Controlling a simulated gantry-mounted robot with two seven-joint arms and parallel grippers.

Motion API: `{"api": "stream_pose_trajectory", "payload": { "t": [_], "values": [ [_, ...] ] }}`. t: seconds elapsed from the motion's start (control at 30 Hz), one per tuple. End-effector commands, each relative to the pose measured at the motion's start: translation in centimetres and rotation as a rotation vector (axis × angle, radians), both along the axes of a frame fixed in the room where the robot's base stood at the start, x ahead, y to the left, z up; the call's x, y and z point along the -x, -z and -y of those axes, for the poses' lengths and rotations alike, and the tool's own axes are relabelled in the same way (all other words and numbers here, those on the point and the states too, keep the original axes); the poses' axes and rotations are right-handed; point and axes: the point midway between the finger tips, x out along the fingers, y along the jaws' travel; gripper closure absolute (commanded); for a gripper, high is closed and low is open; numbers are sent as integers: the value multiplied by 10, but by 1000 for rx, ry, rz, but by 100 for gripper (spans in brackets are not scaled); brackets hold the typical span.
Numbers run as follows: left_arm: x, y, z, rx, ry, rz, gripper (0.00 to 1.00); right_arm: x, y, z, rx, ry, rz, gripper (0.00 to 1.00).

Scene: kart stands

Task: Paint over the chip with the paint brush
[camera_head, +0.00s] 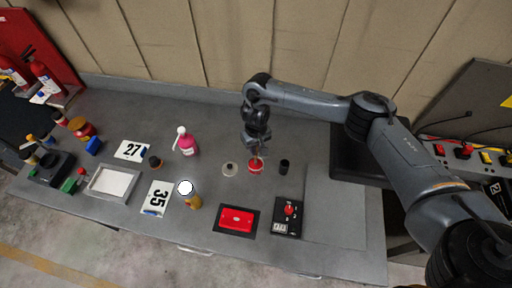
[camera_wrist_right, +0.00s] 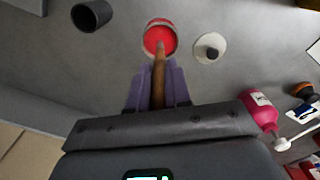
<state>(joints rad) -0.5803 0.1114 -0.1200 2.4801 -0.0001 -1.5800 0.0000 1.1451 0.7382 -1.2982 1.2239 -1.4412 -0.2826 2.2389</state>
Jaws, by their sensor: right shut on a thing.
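My right gripper (camera_head: 256,148) is at the middle of the bench, pointing down. In the right wrist view it is shut on the paint brush (camera_wrist_right: 159,77), a thin wooden handle. The brush's far end reaches into or over the small pot of red paint (camera_wrist_right: 160,31); the bristles cannot be made out. The pot also shows in the head view (camera_head: 257,170), right under the gripper. A red panel (camera_head: 237,219) lies in a dark frame near the bench's front edge, with small pale marks on it. I cannot tell which mark is the chip. My left gripper is not in view.
A pale lid with a dark knob (camera_head: 230,169) lies left of the pot, and a black cup (camera_head: 284,166) stands right. A pink bottle (camera_head: 187,144), an amber bottle (camera_head: 191,196) and a black box with a red knob (camera_head: 288,215) stand nearby.

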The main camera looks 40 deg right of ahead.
Motion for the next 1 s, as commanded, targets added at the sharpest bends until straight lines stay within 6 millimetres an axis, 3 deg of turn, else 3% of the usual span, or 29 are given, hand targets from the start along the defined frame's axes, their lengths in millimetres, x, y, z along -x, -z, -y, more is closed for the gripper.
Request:
{"api": "stream_pose_trajectory", "payload": {
  "t": [1.0],
  "values": [
    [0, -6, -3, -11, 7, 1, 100, 0, 1, 0, 1, 0, 0, 100]
  ]
}}
